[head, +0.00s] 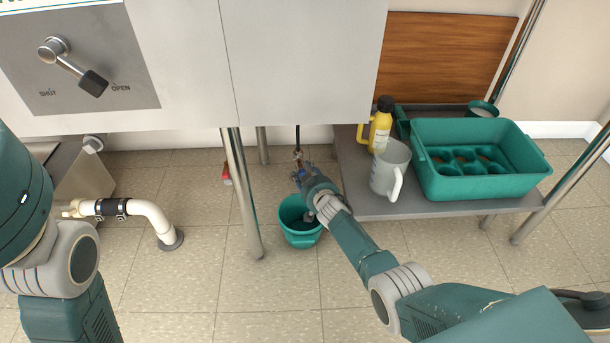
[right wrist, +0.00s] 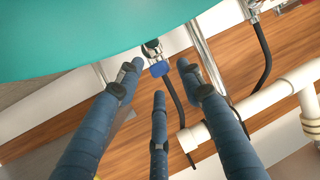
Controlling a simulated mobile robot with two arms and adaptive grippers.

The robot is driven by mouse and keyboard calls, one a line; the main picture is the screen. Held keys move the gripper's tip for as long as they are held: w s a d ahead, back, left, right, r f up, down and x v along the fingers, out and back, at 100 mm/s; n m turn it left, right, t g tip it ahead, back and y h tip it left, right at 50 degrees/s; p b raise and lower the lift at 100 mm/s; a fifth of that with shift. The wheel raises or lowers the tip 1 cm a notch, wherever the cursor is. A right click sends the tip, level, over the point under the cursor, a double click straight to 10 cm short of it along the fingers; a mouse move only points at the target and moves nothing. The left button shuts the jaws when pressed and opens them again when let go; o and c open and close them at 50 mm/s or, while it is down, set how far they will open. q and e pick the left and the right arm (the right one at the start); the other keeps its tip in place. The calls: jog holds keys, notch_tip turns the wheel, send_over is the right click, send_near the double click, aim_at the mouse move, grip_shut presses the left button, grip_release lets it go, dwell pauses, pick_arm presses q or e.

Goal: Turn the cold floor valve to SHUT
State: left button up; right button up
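The cold floor valve has a small blue handle (right wrist: 160,68) on a metal body (right wrist: 151,48), with a dark hose running from it in the right wrist view. My right gripper (right wrist: 160,72) has its fingers spread, with the blue handle showing between the fingertips. I cannot tell whether any finger touches it. In the head view my right gripper (head: 303,172) is low beneath the white cabinet, just above a teal bucket (head: 300,236), and hides most of the valve. No SHUT mark shows at this valve. My left gripper is out of view.
A panel lever (head: 74,68) points toward OPEN. A shelf (head: 430,205) at right holds a teal tub (head: 480,185), a jug (head: 389,170) and a yellow bottle (head: 380,128). A metal leg (head: 241,195) stands left of the bucket; a white pipe (head: 148,212) is further left.

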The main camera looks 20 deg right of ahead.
jog(key=shift+s, duration=0.1)
jog(key=v, duration=1.1)
jog(key=shift+s, duration=0.4)
jog(key=shift+r, duration=0.15)
